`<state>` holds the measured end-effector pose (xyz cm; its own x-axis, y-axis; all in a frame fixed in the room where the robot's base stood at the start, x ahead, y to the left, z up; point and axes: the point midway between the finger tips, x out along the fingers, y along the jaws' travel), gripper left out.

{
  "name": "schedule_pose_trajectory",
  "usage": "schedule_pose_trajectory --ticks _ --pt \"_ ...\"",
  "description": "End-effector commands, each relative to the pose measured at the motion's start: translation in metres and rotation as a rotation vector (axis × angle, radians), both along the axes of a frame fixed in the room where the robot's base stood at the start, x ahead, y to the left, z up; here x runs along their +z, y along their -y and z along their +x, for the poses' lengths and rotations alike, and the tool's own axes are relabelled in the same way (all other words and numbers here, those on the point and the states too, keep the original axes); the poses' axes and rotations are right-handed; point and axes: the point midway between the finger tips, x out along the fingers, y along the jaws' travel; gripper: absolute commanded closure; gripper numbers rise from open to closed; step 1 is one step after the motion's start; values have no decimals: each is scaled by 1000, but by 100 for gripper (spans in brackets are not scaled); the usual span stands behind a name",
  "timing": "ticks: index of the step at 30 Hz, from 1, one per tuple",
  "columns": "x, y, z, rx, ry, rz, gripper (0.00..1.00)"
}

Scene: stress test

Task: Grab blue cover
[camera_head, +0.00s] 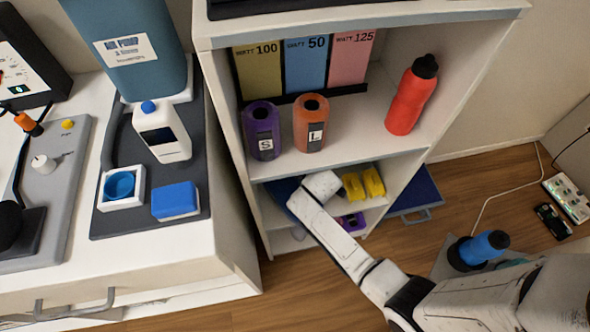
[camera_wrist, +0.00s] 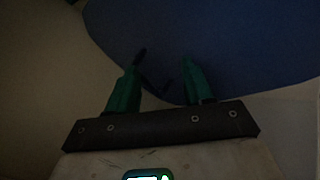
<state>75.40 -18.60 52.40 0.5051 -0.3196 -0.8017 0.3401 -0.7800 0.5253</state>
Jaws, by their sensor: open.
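A dark blue piece (camera_head: 280,188) shows in the lower shelf bay, mostly hidden behind my arm; I cannot tell whether it is the blue cover. In the wrist view a large dark blue rounded surface (camera_wrist: 235,45) fills the upper right. My gripper (camera_wrist: 163,60) has green fingers spread apart with nothing seen held between them. The fingers overlap the blue surface in the picture; contact cannot be told in the dim light. In the head view my arm reaches into the lower bay and the fingers are hidden.
Yellow blocks (camera_head: 363,184) and a purple item (camera_head: 352,221) lie close right of my arm in the shelf (camera_head: 222,110). Purple (camera_head: 262,130) and orange (camera_head: 310,123) cylinders and a red bottle (camera_head: 412,95) stand above. A blue box (camera_head: 175,200) lies on the left counter.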

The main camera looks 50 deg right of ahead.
Motion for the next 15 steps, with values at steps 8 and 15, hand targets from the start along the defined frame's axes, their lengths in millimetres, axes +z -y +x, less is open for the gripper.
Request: schedule_pose_trajectory --ticks 8,15 --pt "0 17 27 -2 2 1 49" --pt "-8 29 46 -1 -1 1 49"
